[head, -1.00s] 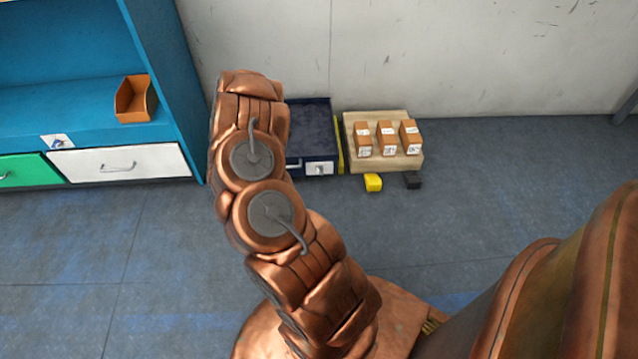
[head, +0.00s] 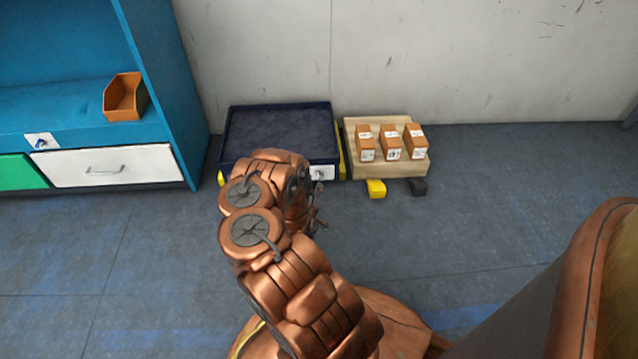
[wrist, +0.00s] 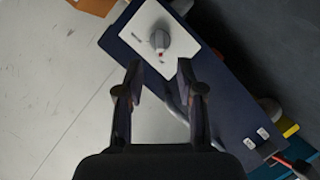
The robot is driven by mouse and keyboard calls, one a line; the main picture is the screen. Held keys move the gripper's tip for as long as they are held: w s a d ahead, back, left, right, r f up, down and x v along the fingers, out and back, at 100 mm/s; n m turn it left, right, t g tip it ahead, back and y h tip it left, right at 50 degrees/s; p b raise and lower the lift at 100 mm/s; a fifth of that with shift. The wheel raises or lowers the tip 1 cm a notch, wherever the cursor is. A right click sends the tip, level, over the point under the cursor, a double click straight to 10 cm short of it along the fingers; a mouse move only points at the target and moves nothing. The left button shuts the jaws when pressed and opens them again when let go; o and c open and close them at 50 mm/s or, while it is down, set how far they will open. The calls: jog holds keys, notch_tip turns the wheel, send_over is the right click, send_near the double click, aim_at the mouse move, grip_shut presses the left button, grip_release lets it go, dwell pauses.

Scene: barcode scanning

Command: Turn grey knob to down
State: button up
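The grey knob (wrist: 159,41) sits on a white plate (wrist: 143,33) on the front of a dark blue box (wrist: 215,108). A small red mark shows on the knob. In the head view the white plate (head: 321,173) is at the box's front right corner, with the knob small there. My gripper (wrist: 159,72) is open and empty in the wrist view. Its two fingers are spread, and the knob appears between and beyond the tips, apart from them. In the head view my gripper (head: 316,222) is partly hidden behind my arm, just in front of the box.
A wooden pallet (head: 387,172) with orange-brown boxes (head: 390,141) stands right of the dark blue box, with a yellow block (head: 376,189) and black block (head: 418,187) before it. A blue shelf (head: 163,80) with an orange bin (head: 125,97) stands left. Floor in front is clear.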

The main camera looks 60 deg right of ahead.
aim_at(319, 178)
jog(key=b+x, duration=0.3)
jog(key=x, duration=0.3)
jog(key=shift+f, duration=0.15)
jog(key=shift+w+d+b, duration=0.3)
jog(key=shift+d+b, duration=0.15)
jog(key=shift+d, duration=0.1)
grip_shut()
